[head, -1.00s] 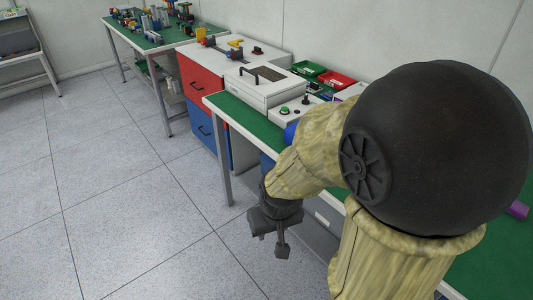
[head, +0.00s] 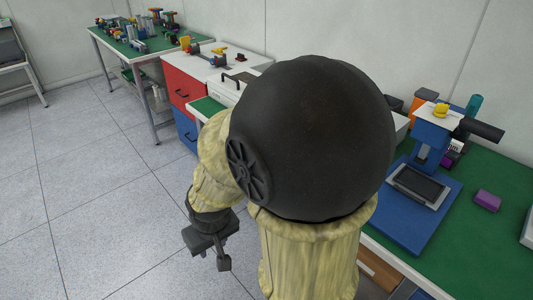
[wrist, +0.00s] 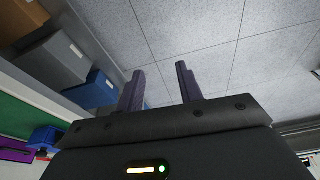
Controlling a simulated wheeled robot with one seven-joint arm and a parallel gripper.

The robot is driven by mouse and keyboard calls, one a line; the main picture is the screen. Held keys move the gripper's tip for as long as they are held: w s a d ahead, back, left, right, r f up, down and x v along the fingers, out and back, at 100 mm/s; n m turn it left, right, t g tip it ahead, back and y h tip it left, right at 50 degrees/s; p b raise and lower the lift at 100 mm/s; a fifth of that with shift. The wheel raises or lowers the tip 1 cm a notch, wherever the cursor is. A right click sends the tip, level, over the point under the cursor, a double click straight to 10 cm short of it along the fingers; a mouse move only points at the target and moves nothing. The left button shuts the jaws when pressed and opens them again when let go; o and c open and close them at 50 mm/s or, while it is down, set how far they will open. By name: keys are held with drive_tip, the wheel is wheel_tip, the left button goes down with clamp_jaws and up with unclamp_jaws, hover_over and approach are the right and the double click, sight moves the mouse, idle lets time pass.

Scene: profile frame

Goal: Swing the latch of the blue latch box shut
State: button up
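I cannot pick out the blue latch box or its latch for certain. A small blue object (wrist: 45,138) shows at the green bench edge at the left of the wrist view, too small to identify. My gripper (head: 209,257) hangs over the floor in front of the benches, below my arm, in the head view. In the wrist view my gripper (wrist: 161,88) has its two fingers apart with nothing between them. My arm hides much of the near bench in the head view.
A blue-based press (head: 413,210) and a purple block (head: 487,200) stand on the green bench at right. Red (head: 185,90) and blue (head: 186,130) drawers stand left of my arm. The wrist view shows a shelf with a blue bin (wrist: 95,92). The floor (head: 90,190) is clear.

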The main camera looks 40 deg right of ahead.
drive_tip(key=shift+o, duration=0.2)
drive_tip(key=o, duration=0.3)
drive_tip(key=shift+w, duration=0.1)
drive_tip(key=shift+o, duration=0.3)
drive_tip(key=w+m+t, duration=0.2)
drive_tip(key=w+t, duration=0.1)
drive_tip(key=w, duration=0.6)
drive_tip(key=shift+w+a+f+m, duration=0.2)
drive_tip(key=shift+w+f+m, duration=0.1)
drive_tip(key=shift+w, duration=0.1)
drive_tip(key=w+d+f+m+t+h, duration=0.1)
drive_tip(key=w+d+m+t+h, duration=0.2)
drive_tip(key=w+d+m+h, duration=0.75)
drive_tip(key=s+d+m+g+h, duration=0.3)
drive_tip(key=d+g+h, duration=0.2)
drive_tip(key=h, duration=0.2)
drive_tip(key=shift+s+d+g, duration=0.15)
drive_tip(key=shift+d+g, duration=0.15)
drive_tip(key=shift+g, duration=0.1)
